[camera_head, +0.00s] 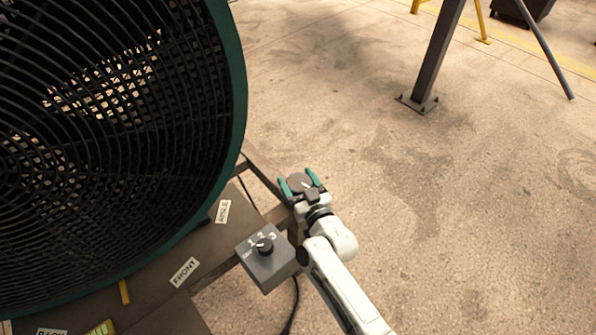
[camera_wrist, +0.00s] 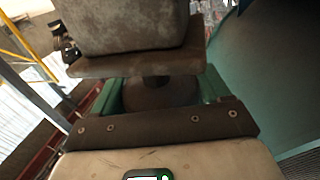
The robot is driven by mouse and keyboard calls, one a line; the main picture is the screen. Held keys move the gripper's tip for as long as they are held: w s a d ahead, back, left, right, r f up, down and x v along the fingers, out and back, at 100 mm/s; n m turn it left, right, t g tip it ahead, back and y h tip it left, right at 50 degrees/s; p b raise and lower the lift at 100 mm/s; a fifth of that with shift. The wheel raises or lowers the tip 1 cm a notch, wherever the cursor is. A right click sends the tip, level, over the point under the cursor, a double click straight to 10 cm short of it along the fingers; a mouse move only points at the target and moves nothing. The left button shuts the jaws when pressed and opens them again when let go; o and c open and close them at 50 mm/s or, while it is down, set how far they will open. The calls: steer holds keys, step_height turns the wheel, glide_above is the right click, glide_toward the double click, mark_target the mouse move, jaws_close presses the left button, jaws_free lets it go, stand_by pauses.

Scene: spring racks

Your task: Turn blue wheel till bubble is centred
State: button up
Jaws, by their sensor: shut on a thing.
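No blue wheel and no bubble level can be made out in either view. In the head view my gripper (camera_head: 299,178) is at the right end of the fan's base frame. Its two teal fingers lie on either side of a dark round knob (camera_head: 301,183) with a pale mark on top, and are shut on it. In the wrist view the teal fingers of my gripper (camera_wrist: 160,92) flank the dark rounded body of the knob (camera_wrist: 157,94). A brown block hides part of what lies beyond it.
A large fan (camera_head: 110,130) with a teal rim fills the left. A grey switch box (camera_head: 266,262) with a numbered dial sits close below my gripper. Paper labels lie on the base plate (camera_head: 160,287). A steel post (camera_head: 436,60) stands at the back. The concrete floor at right is clear.

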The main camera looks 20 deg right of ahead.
steer(key=shift+s+a+f+p, duration=0.15)
steer(key=shift+s+a+p, duration=0.2)
steer(key=shift+p, duration=0.65)
steer(key=shift+f+h+p, duration=0.1)
steer(key=shift+h+p, duration=0.2)
steer(key=shift+p, duration=0.05)
steer(key=shift+s+f, duration=0.25)
steer(key=shift+f, duration=0.05)
steer(key=shift+d, duration=0.1)
steer(key=o, duration=0.9)
steer(key=shift+o, duration=0.7)
steer(key=shift+w+d+r, duration=0.1)
steer(key=shift+r, duration=0.1)
steer(key=s+p, duration=0.1)
steer(key=s, duration=1)
steer(key=shift+p, duration=0.35)
